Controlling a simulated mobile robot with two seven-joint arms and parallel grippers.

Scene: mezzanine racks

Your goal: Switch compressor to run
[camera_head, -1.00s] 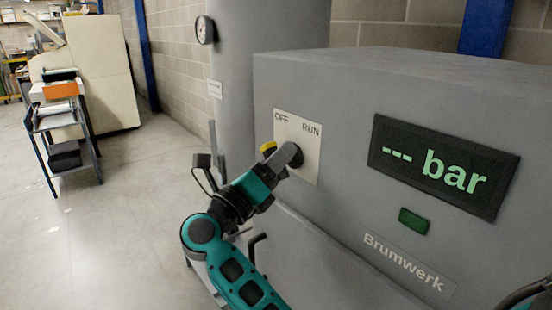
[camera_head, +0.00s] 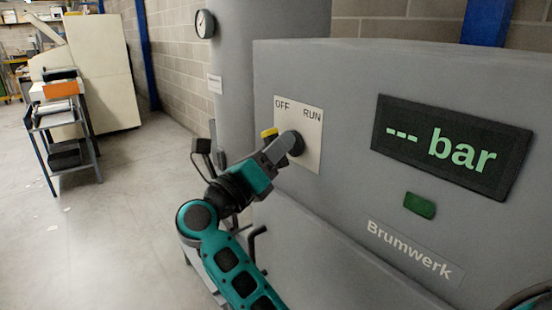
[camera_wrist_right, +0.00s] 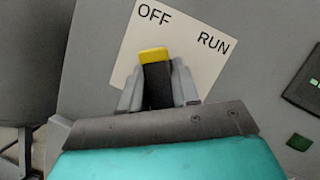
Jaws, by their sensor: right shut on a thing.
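The grey compressor (camera_head: 345,95) fills the right of the head view. Its pale switch plate (camera_head: 312,118) reads OFF at left and RUN at right. The rotary switch, black with a yellow tip (camera_head: 269,132), points toward the OFF side; it also shows in the right wrist view (camera_wrist_right: 154,56). My right gripper (camera_head: 284,148) is shut on the switch, one finger on each side of it in the right wrist view (camera_wrist_right: 158,85). The display (camera_head: 450,150) reads "--- bar". My left gripper is not in view; a dark piece shows at the bottom right corner.
A green button or lamp (camera_head: 420,205) and a Brumwerk label (camera_head: 408,250) are below the display. A round gauge (camera_head: 205,24) is on the grey tank (camera_head: 265,70) behind. A cart (camera_head: 62,135) stands at the left, with open floor between.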

